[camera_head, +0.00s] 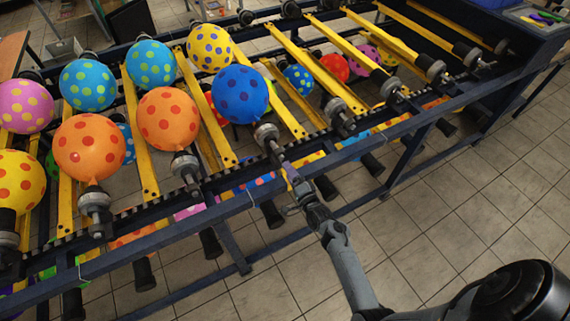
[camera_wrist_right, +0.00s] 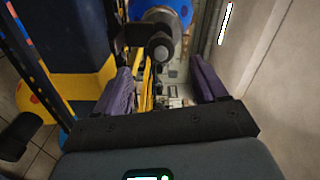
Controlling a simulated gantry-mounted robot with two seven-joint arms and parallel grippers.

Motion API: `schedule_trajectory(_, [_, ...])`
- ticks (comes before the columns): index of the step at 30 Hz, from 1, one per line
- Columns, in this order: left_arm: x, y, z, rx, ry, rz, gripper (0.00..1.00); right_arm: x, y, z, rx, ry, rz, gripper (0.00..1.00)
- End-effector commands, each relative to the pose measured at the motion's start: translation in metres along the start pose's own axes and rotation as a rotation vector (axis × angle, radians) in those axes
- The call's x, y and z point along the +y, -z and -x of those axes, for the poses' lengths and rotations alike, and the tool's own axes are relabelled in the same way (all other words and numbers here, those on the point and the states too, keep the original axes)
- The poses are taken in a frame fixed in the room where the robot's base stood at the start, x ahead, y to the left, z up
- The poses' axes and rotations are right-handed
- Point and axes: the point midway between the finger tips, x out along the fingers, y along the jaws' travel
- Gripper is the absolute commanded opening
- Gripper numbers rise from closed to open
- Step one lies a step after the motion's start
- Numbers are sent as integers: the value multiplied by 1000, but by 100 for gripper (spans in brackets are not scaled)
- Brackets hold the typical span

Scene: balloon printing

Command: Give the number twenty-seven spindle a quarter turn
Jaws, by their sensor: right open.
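No spindle number can be read, so I cannot tell which one is number twenty-seven. A grey spindle (camera_head: 267,137) on the near rail carries a dotted blue balloon (camera_head: 240,95). My right gripper (camera_head: 289,172) is just outside the rail at this spindle's outer end. In the right wrist view my right gripper (camera_wrist_right: 164,88) is open, its two purple fingers apart with nothing held. The dark round end of a spindle (camera_wrist_right: 160,46) shows beyond and between the fingers, with the blue balloon (camera_wrist_right: 185,10) behind it. I cannot tell whether they touch. My left gripper is not in view.
A dark blue rack rail (camera_head: 350,150) with yellow slats runs across. Neighbouring spindles (camera_head: 185,165) and (camera_head: 341,120) stand on either side. An orange balloon (camera_head: 167,119) is to the left. Several black handles hang below. The tiled floor (camera_head: 480,200) at right is clear.

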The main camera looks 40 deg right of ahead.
Motion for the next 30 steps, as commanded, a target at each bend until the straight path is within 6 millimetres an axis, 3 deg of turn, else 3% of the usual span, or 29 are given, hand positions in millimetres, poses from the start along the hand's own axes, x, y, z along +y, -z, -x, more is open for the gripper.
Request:
schedule_trajectory(7, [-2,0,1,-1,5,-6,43,0,0,19,-1,0,0,72])
schedule_trajectory(23, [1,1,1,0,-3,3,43,0,0,20,-5,-4,11,72])
schedule_trajectory(30, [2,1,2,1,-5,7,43,-3,0,27,-97,-103,221,72])
